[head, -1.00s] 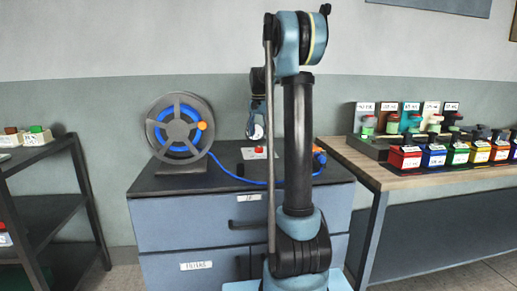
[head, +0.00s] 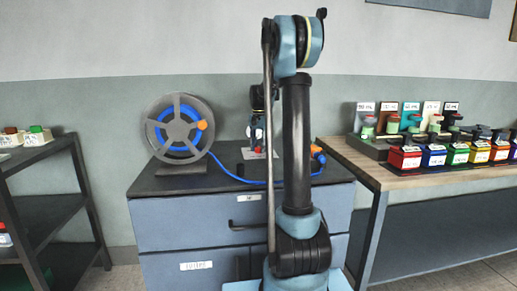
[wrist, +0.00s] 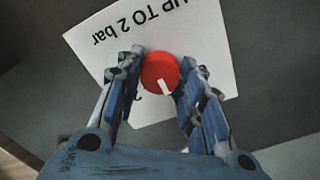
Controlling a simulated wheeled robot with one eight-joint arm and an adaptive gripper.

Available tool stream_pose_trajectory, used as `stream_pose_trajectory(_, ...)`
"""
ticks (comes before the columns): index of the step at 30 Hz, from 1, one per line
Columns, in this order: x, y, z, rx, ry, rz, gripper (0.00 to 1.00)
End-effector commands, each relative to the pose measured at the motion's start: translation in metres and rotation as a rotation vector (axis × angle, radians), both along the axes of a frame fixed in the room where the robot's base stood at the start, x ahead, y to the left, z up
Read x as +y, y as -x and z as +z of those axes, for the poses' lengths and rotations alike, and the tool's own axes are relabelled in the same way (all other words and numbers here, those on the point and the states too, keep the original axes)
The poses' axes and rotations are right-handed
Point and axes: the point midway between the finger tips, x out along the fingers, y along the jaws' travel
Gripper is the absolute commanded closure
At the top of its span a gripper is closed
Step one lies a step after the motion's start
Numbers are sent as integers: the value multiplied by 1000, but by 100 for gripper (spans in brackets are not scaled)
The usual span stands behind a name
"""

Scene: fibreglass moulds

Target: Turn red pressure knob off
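The red knob (wrist: 160,72) is in the wrist view, round, with a white pointer mark toward its lower edge. It sits on a pale label plate (wrist: 85,40) printed "UP TO 2 bar", upside down in this view. My gripper (wrist: 163,82) has one finger on each side of the knob. The fingers look open and close to its sides; firm contact cannot be made out. In the head view my gripper (head: 257,140) points down over the cabinet top, and the knob is too small and covered to make out clearly.
A hose reel (head: 181,110) with blue hose stands left on the dark-topped cabinet (head: 180,185). The blue hose (head: 235,178) runs across its top to an orange fitting (head: 318,153). A wooden bench (head: 350,155) with coloured containers is at right, a dark shelf (head: 50,148) at left.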

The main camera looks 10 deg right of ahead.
Motion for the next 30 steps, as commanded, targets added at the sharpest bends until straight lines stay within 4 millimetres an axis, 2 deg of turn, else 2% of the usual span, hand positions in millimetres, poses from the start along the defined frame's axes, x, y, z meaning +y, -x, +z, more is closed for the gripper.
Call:
stream_pose_trajectory(1,0,0,0,-1,-1,0,85)
stream_pose_trajectory(2,0,0,0,-1,-1,0,89)
stream_pose_trajectory(11,1,0,0,-1,-2,15,89)
stream_pose_trajectory(17,1,-1,0,-1,-2,88,89)
stream_pose_trajectory(30,1,-1,0,-2,-2,461,89)
